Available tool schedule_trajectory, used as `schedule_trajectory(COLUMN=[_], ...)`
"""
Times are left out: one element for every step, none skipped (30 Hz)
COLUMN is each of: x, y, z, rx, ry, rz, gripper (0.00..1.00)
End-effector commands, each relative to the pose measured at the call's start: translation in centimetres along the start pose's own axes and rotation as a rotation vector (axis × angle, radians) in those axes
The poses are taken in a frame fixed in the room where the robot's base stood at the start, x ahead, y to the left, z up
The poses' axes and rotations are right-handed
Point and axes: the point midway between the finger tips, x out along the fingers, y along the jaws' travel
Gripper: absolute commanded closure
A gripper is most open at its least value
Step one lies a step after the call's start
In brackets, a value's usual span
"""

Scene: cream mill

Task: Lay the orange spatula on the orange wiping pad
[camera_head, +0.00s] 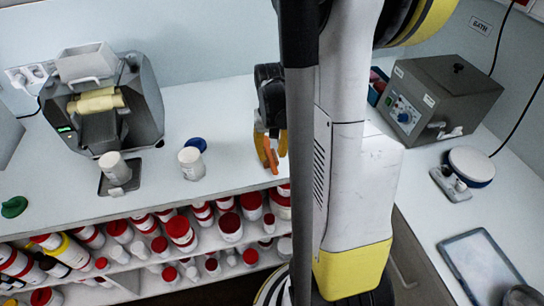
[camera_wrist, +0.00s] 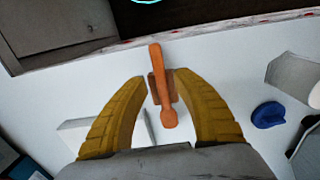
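The orange spatula (camera_wrist: 157,70) shows between my gripper's fingers in the wrist view, with its rounded end toward my palm. A darker orange-brown block, seemingly the orange wiping pad (camera_wrist: 174,88), shows directly beneath the spatula's middle. The spatula appears to lie across it, though contact is hard to confirm. My gripper (camera_wrist: 162,80) is open, with its yellow fingers on either side, apart from the spatula. In the head view my gripper (camera_head: 269,140) points down at the counter's front edge, around the orange spatula (camera_head: 271,157). The pad cannot be made out there.
A white jar (camera_head: 191,164) and a blue cap (camera_head: 196,144) stand left of my gripper on the counter (camera_head: 225,120). A roller mill (camera_head: 104,100) is farther left. A bath (camera_head: 440,95) stands at right. Shelves of red-lidded jars (camera_head: 182,233) lie below the front edge.

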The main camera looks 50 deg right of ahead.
Motion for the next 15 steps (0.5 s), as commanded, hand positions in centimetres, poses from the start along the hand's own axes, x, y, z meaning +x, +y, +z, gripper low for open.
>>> schedule_trajectory(x=[-1.7, -2.4, -3.4, -4.1, -4.7, -5.6, -6.2, -6.7, -7.3, -7.7, -8.1, -8.5, -8.7, -8.9, -9.1], y=[0.0, 0.0, 0.0, 0.0, 0.0, 0.0, 0.0, 0.0, 0.0, 0.0, 0.0, 0.0, 0.0, 0.0, 0.0], z=[0.0, 0.0, 0.1, 0.1, 0.1, 0.0, 0.0, 0.1, 0.0, 0.0, 0.0, 0.0, 0.0, 0.0, 0.0], rx=[0.000, 0.000, 0.000, 0.000, 0.000, 0.000, 0.000, 0.000, 0.000, 0.000, 0.000, 0.000, 0.000, 0.000, 0.000], ry=[0.000, 0.000, 0.000, 0.000, 0.000, 0.000, 0.000, 0.000, 0.000, 0.000, 0.000, 0.000, 0.000, 0.000, 0.000], rz=[0.000, 0.000, 0.000, 0.000, 0.000, 0.000, 0.000, 0.000, 0.000, 0.000, 0.000, 0.000, 0.000, 0.000, 0.000], gripper=[0.66, 0.66, 0.66, 0.66, 0.66, 0.66, 0.66, 0.66, 0.66, 0.66, 0.66, 0.66, 0.66, 0.66, 0.66])
